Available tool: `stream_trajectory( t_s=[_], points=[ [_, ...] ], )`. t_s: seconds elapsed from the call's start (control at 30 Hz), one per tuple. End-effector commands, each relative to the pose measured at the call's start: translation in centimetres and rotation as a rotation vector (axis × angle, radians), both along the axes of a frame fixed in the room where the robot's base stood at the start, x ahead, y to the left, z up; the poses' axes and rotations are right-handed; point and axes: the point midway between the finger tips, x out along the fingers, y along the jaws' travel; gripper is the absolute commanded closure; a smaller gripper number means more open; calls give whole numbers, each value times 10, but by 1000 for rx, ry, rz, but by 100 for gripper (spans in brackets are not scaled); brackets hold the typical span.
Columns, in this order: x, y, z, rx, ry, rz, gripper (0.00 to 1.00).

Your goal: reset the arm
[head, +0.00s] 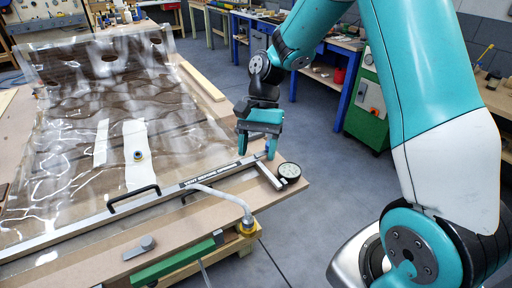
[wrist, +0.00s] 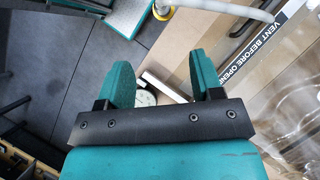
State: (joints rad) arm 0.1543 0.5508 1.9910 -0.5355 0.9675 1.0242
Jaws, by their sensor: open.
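My teal arm reaches from the right of the head view over the near right corner of the veneering table (head: 190,228). My gripper (head: 256,155) points down there, close above the end of the metal bar (head: 90,232). In the wrist view my gripper (wrist: 163,75) has its two teal fingers spread apart, with nothing held between them. A round dial gauge (head: 289,171) lies just right of the gripper, at the table corner. The gauge is partly visible between the fingers in the wrist view (wrist: 146,98).
A clear film (head: 70,140) covers dark veneer on the table. A hose (head: 222,197) runs to a yellow-ringed fitting (head: 247,226) at the near edge. A green cabinet (head: 368,110) and blue-legged benches stand behind. The grey floor (head: 320,215) beside the table is clear.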

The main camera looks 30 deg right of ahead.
Motion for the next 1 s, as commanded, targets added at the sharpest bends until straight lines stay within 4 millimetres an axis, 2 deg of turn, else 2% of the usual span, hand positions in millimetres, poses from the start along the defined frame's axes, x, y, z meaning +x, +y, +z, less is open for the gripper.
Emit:
stream_trajectory(
  t_s=[0.27,0.37,0.43,0.57,0.7,0.8,0.9,1.0],
  points=[
    [-1,2,1,2,-5,8,40],
    [-7,11,14,17,-54,74,40],
    [-19,25,31,42,-126,174,40],
    [-57,59,70,107,-317,457,40],
    [-109,87,100,176,-528,791,40],
    [-142,99,111,212,-651,992,40],
    [-165,104,117,237,-738,1138,40],
    [-178,108,119,250,-789,1223,40]
  ],
)
